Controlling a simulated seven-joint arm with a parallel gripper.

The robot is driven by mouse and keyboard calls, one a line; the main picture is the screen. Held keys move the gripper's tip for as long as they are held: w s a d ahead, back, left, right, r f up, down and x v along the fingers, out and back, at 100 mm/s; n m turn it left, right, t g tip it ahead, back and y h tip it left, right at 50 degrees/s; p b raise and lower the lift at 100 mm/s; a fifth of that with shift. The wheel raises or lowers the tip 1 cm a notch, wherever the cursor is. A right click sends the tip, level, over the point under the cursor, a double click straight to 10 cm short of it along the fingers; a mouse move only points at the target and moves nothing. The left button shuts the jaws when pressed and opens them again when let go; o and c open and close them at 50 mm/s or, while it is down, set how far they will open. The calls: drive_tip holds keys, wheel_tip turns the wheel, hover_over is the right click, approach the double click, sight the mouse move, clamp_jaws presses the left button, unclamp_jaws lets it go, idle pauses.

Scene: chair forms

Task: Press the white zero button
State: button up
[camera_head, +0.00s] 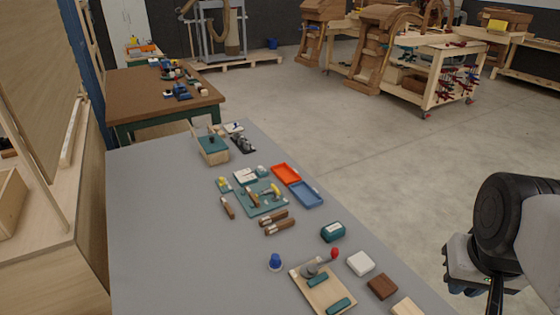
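I cannot make out a white zero button for certain; the things on the grey bench (155,215) are too small to read. A small teal box-like device (333,231) with a pale patch on it stands near the bench's right edge. A white square block (360,263) lies just in front of it. Farther back lies a white and teal item (246,176) whose details are unclear. My gripper (466,275) is at the lower right, off the bench's right edge and apart from all these things. Its fingertips are not clear, partly hidden by my arm.
A wooden board (322,291) with a red-knobbed lever stands at the front, beside a blue knob (275,262). Brown (382,287) and tan (407,307) blocks lie at the right edge. Red (286,173) and blue (306,194) trays lie behind. The bench's left side is clear.

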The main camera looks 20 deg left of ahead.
clamp_jaws()
idle(1.3)
